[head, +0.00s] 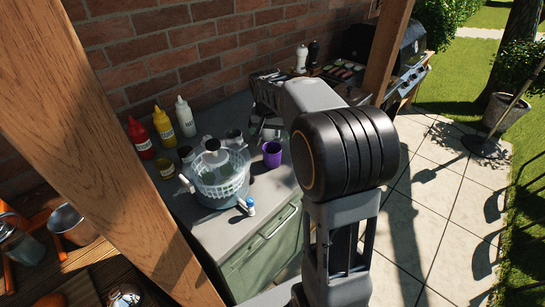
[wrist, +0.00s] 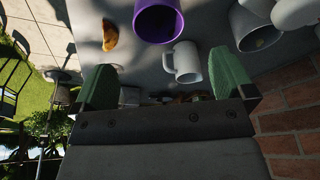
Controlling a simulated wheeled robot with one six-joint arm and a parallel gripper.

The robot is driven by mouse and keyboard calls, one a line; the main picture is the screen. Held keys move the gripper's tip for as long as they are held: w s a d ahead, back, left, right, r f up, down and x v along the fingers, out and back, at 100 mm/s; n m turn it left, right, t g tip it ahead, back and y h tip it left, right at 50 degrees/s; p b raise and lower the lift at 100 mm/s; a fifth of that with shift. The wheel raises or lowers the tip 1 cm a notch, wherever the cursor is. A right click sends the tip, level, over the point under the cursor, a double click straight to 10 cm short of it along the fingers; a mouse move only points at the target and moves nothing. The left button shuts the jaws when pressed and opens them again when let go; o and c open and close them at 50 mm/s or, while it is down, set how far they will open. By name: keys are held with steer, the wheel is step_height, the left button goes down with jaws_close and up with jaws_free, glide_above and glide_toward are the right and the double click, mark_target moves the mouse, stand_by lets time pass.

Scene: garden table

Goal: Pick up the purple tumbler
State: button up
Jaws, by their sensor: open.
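The purple tumbler (head: 272,154) stands on the grey counter, right of the white basket, in the head view. In the wrist view its purple side and open mouth (wrist: 158,22) show at the top edge, partly cut off. My gripper (wrist: 163,64) is open, with its two green fingers spread apart at the lower part of the wrist view. The tumbler lies beyond the fingertips, between their lines, and is not touched. A white mug (wrist: 184,63) shows between the fingers, near the right one. In the head view my arm hides most of the gripper.
A white basket on a blue bowl (head: 220,183) stands left of the tumbler. Red, yellow and white bottles (head: 183,116) stand by the brick wall. A grey cup (wrist: 250,28) and an orange-yellow piece (wrist: 109,35) lie near the tumbler. A wooden post (head: 100,140) crosses the left.

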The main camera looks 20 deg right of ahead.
mark_target(272, 151)
steer(key=p+x, duration=0.1)
steer(key=x, duration=1)
steer(key=shift+d+f, duration=0.1)
steer(key=shift+f, duration=0.05)
steer(key=c, duration=1)
